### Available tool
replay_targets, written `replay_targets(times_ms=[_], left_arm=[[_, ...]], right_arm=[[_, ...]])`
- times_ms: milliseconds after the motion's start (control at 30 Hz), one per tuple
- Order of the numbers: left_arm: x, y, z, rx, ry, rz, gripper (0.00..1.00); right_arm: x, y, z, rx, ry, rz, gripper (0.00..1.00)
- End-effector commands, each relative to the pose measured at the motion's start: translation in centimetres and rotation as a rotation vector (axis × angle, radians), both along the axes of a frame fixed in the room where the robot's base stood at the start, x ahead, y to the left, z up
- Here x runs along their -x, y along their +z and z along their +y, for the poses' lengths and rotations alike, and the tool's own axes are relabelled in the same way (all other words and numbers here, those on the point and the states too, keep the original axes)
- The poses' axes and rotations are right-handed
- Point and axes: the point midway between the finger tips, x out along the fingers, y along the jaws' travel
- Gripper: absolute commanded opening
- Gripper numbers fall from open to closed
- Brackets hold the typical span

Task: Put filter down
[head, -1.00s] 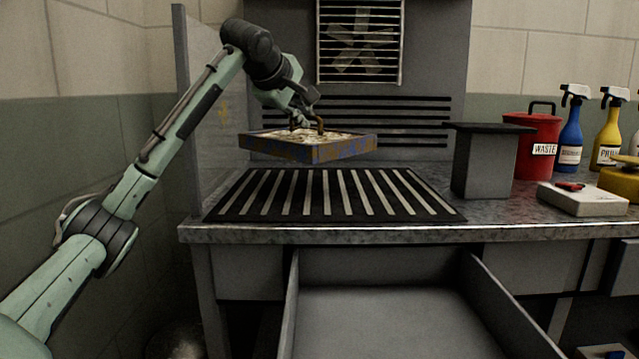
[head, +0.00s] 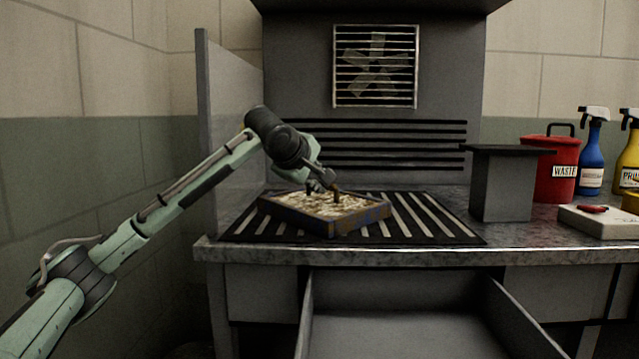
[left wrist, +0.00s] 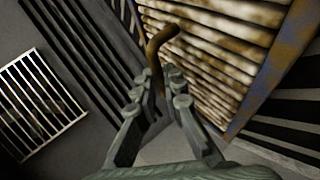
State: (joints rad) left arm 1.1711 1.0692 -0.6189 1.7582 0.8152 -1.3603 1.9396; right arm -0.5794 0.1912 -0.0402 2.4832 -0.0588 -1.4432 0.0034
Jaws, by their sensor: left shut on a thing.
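The filter (head: 310,210) is a shallow square panel with a blue-and-rust frame and a dirty, pleated cream face. It is low over the black slatted grate (head: 440,222), at the grate's left and middle; I cannot tell whether it touches. My left gripper (head: 325,188) is above the filter, shut on its brown handle. In the left wrist view the fingers (left wrist: 160,95) close around the bent handle (left wrist: 158,50), with the pleated face (left wrist: 215,50) beside them. My right gripper is not in view.
A grey panel (head: 228,120) stands left of the grate. A grey lidded bin (head: 503,185), a red waste can (head: 556,172), spray bottles (head: 592,160) and a white box (head: 600,221) stand to the right. An open drawer (head: 420,315) juts out below the worktop. A fan vent (head: 376,66) is behind.

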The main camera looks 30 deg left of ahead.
Motion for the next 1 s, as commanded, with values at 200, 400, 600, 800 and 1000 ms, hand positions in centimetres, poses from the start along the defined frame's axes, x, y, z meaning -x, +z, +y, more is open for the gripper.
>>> replay_targets(times_ms=[200, 400, 600, 800, 1000], left_arm=[[0.0, -0.1, 0.0, 0.0, 0.0, 0.0, 0.24], [0.0, -0.1, 0.0, 0.0, 0.0, 0.0, 0.3], [0.0, 0.1, 0.0, 0.0, 0.0, 0.0, 0.3], [2.5, 1.6, -0.5, -0.001, -0.001, -0.002, 0.3], [6.2, 3.9, -1.3, -0.001, -0.001, -0.004, 0.3]], right_arm=[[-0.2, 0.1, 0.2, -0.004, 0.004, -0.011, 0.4], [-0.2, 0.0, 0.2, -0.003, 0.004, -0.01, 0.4], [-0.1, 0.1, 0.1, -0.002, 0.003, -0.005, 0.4], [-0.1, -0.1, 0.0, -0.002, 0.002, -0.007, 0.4], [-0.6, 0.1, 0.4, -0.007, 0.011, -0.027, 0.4]])
